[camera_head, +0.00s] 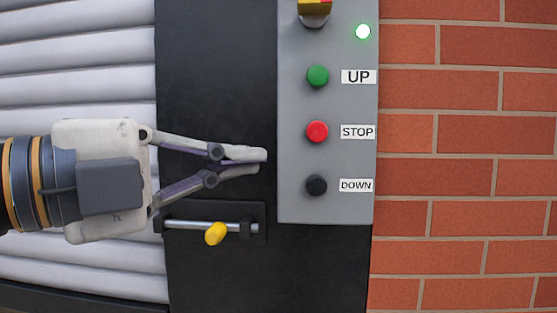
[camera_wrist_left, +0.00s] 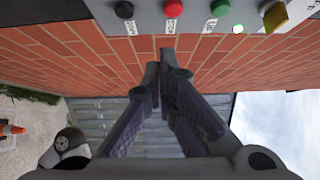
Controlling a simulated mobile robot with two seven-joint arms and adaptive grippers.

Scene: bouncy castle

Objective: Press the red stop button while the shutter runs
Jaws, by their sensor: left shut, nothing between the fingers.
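The red stop button (camera_head: 317,131) sits on a grey control box (camera_head: 300,210), beside a STOP label, between a green UP button (camera_head: 318,76) and a black DOWN button (camera_head: 316,185). My left gripper (camera_head: 262,161) is shut and empty. In the head view its tips are left of the box, a little lower than the red button, and appear apart from it. The red button also shows in the left wrist view (camera_wrist_left: 171,11), beyond the fingertips (camera_wrist_left: 160,58). The white slatted shutter (camera_head: 75,85) is at the left. My right gripper is not in view.
A green lamp (camera_head: 363,31) is lit at the box's top right, near a yellow-and-red switch (camera_head: 314,10). A bolt with a yellow knob (camera_head: 215,234) is on the black post below my gripper. A brick wall (camera_head: 465,160) is at the right.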

